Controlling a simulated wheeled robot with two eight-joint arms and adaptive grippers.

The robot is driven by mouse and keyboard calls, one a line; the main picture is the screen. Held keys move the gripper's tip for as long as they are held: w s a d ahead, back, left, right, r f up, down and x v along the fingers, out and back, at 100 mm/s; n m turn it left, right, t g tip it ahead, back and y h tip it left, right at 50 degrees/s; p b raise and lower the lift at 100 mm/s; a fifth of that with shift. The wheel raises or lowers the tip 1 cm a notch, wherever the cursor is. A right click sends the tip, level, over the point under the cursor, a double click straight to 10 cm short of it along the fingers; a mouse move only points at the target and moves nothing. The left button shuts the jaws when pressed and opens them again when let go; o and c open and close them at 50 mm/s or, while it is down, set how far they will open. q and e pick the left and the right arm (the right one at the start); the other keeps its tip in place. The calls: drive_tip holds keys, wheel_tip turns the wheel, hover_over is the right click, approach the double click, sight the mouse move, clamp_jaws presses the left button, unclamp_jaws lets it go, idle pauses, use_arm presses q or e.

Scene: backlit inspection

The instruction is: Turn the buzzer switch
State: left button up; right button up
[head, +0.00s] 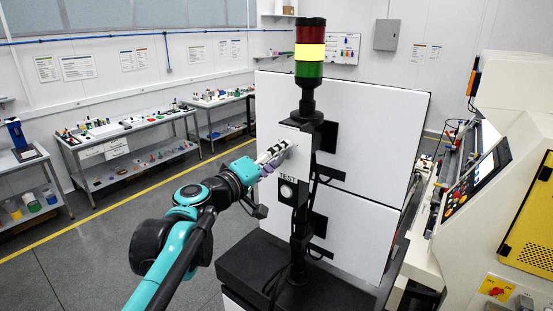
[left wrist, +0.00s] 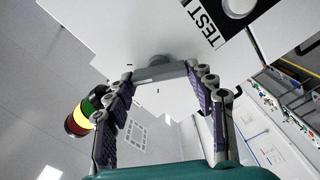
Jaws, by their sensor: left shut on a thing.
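The buzzer switch (left wrist: 158,70) is a grey knob with a wide bar on a white panel, at the middle of the left wrist view. My left gripper (left wrist: 160,76) has its two purple-padded fingers at either end of the bar and is shut on it. In the head view, my left gripper (head: 280,151) reaches the white panel just above the TEST label (head: 287,177) and hides the switch there. My right gripper is in neither view.
A round white button (head: 287,191) sits under the TEST label. Above stands a signal tower (head: 310,53), red, bright yellow and green. Large white panels (head: 375,125) rise behind the dark post. A cream machine (head: 520,120) stands at right; benches line the left wall.

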use_arm(q)
drive_tip(key=shift+m, duration=1.5)
drive_tip(key=o, duration=1.2)
drive_tip(key=shift+c, duration=0.2)
drive_tip(key=v, duration=1.2)
drive_tip(key=shift+s+d+f, duration=0.1)
